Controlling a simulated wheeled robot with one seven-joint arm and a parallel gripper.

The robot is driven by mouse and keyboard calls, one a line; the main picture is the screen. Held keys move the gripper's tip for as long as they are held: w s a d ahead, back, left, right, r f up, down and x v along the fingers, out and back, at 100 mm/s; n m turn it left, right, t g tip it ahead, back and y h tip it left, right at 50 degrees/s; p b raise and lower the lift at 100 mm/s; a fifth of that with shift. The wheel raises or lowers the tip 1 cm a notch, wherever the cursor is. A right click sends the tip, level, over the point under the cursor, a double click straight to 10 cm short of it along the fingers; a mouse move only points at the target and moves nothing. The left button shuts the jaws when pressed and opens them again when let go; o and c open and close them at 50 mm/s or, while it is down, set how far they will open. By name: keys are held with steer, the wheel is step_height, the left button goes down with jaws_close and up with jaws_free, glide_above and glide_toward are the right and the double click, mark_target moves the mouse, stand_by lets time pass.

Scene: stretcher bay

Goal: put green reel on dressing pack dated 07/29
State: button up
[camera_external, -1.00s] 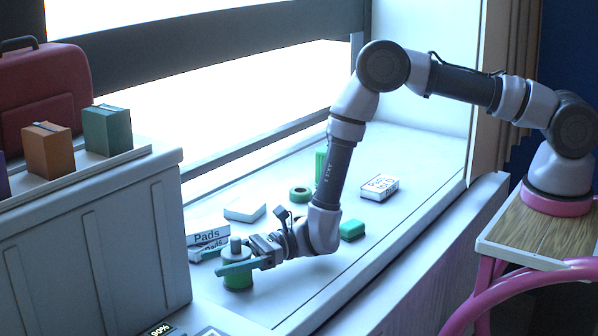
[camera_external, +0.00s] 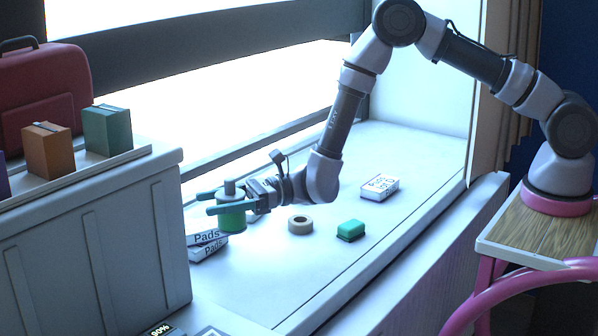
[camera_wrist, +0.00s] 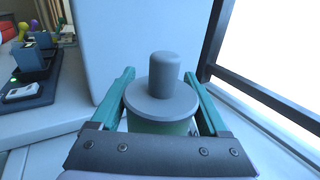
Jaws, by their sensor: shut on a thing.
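The green reel (camera_external: 231,219), with a grey flange and knob, is clasped upright between the teal fingers of my gripper (camera_external: 206,203). It is held above the sill at the left. In the wrist view the reel (camera_wrist: 163,92) fills the space between both fingers (camera_wrist: 160,82). Two white packs marked "Pads" (camera_external: 207,251) lie stacked, slightly askew, just below and left of the reel. Another white pack (camera_external: 380,187) with dark print lies at the right of the sill. No date is legible on any pack.
A grey cabinet (camera_external: 95,235) stands close at the left, bearing orange (camera_external: 47,150) and green boxes (camera_external: 108,131). The front sill is clear.

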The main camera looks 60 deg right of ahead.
steer(key=w+d+r+m+t+h, duration=0.1)
steer(key=w+d+m+t+h, duration=0.2)
steer(key=w+d, duration=0.65)
steer(key=w+d+r+m+t+h, duration=0.25)
steer(key=w+d, duration=0.45)
steer(key=d, duration=0.6)
steer(key=shift+t, duration=0.25)
steer(key=shift+w+d+f, duration=0.1)
steer(key=shift+d+f, duration=0.1)
steer(key=shift+f, duration=2.5)
steer(key=shift+w+d+f, duration=0.1)
steer(key=shift+d+f, duration=0.05)
steer(key=shift+f, duration=2.55)
steer(key=shift+f, duration=0.1)
steer(key=o, duration=1.3)
steer(key=shift+f, duration=0.1)
